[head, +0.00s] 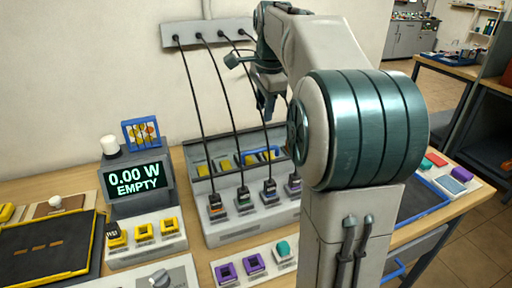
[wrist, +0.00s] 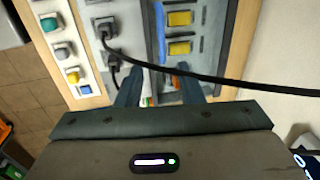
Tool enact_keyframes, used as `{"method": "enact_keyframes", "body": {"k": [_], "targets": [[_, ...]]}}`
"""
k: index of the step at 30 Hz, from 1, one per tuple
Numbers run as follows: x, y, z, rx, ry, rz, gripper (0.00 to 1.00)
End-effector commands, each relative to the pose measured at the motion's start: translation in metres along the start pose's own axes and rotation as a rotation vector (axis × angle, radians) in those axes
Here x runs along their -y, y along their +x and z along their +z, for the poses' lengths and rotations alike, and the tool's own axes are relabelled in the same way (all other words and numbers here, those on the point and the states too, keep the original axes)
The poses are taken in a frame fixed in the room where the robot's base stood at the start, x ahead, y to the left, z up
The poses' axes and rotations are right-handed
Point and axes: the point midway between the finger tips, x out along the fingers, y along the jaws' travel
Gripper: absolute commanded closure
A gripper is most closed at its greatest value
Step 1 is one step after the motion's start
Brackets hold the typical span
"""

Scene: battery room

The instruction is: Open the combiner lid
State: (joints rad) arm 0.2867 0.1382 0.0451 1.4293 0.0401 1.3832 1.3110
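The combiner (head: 235,233) is a pale grey box on the table in the head view, with several black cables plugged into its front. Behind the plugs is a dark-framed rear section (head: 187,156) with yellow blocks showing. It also shows in the wrist view as a grey panel (wrist: 208,22) with yellow blocks and a blue bar (wrist: 182,68). I cannot tell whether a clear lid covers it. My gripper (wrist: 160,84) is open, its fingers apart over the combiner's rear section. In the head view my gripper (head: 268,108) hangs above the combiner, among the cables.
Cables run up to a wall strip (head: 206,34); one crosses close before the wrist camera. A meter (head: 138,182) reading "0.00 W EMPTY" stands left of the combiner. A panel with purple sockets (head: 240,268) lies in front. My arm hides the table to the right.

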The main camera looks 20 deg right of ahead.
Motion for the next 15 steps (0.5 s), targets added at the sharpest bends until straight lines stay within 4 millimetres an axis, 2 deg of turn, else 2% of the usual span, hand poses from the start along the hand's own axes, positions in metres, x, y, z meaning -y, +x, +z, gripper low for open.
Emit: {"method": "enact_keyframes", "body": {"k": [5,15], "targets": [[0.002,0.015,-0.002,0.002,0.024,0.004,0.66],[0.001,0.085,-0.002,0.001,0.021,0.005,0.66]]}}
